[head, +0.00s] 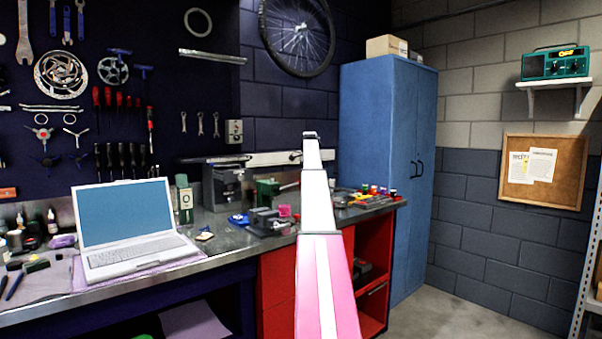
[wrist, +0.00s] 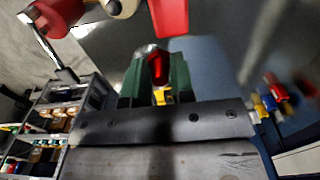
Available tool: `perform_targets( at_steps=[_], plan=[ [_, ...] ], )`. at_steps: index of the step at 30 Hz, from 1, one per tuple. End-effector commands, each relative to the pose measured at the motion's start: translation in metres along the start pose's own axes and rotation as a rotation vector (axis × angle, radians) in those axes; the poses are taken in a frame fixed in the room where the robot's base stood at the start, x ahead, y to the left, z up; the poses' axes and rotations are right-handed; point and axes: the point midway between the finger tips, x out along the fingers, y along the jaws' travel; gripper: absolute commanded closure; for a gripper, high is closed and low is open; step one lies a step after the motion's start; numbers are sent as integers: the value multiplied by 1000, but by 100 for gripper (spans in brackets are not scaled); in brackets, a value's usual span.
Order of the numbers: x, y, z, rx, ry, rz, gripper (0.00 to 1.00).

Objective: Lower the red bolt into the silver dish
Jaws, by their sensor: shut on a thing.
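In the wrist view my gripper (wrist: 154,82) has its two green fingers closed on the red bolt (wrist: 158,66). The bolt shows as a glossy red piece between the fingers, with a little pale metal beside it. Its lower part is hidden or blurred. I cannot make out the silver dish clearly in either view. In the head view I cannot make out the gripper or the held bolt.
The workbench carries an open laptop (head: 130,223), a bottle (head: 184,200) and small coloured parts (head: 372,191) at its right end. A blue cabinet (head: 385,160) stands beyond. Blurred coloured parts (wrist: 277,92) show at right in the wrist view, and a red object (wrist: 170,15) at top.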

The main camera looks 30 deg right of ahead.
Motion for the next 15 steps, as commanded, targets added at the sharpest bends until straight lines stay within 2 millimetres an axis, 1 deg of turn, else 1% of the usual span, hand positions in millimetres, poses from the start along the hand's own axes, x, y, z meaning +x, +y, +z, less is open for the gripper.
perform_targets(
  at_steps=[1,3,15],
  plan=[
    [4,2,-9,0,0,0,100],
    [10,6,-20,1,0,0,100],
    [38,25,-78,1,0,0,100]
  ],
)
